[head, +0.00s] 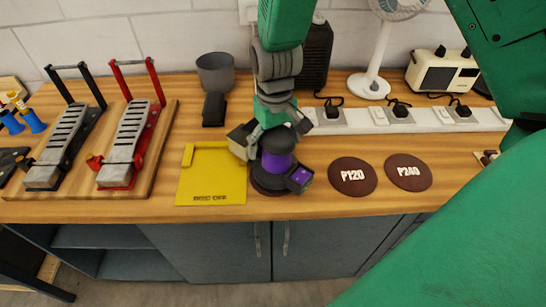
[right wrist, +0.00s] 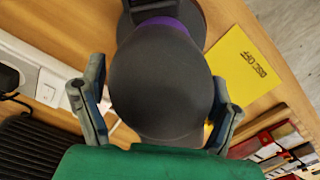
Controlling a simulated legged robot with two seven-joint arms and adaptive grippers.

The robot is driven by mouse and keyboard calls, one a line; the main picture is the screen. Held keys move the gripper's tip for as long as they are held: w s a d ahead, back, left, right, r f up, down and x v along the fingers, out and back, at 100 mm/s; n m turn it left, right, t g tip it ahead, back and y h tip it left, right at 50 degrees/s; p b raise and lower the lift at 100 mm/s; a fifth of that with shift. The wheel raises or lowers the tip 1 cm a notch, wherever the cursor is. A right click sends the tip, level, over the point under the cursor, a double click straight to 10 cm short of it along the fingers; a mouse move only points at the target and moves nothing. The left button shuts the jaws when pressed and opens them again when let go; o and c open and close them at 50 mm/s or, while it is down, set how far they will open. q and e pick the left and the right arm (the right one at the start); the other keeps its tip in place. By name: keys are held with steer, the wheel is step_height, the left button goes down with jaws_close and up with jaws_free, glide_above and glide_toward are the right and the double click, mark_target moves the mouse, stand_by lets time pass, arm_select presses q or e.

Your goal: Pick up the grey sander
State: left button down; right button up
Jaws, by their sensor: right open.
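The sander (head: 278,161) stands upright on the bench, just right of the yellow plate. It has a dark grey rounded top, a purple band and a dark round base. My right gripper (head: 270,134) is over it, pointing down, and partly hides its top. In the right wrist view the sander's dark dome (right wrist: 160,90) fills the space between the two fingers of my right gripper (right wrist: 157,82). The fingers are open, one on each side, with a narrow gap visible beside the dome. My left gripper is not in view.
The yellow plate (head: 213,187), marked "DISC OFF", lies left of the sander. Discs P120 (head: 353,177) and P240 (head: 408,172) lie right of it. A white power strip (head: 355,121), a grey cup (head: 215,73) and a dark block (head: 214,109) stand behind. Red and black clamp-like tools (head: 132,140) stand left.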

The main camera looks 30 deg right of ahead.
steer(key=shift+s+r, duration=0.1)
steer(key=shift+s, duration=0.05)
steer(key=c, duration=1.5)
steer(key=shift+o, duration=0.2)
steer(key=shift+r, duration=0.15)
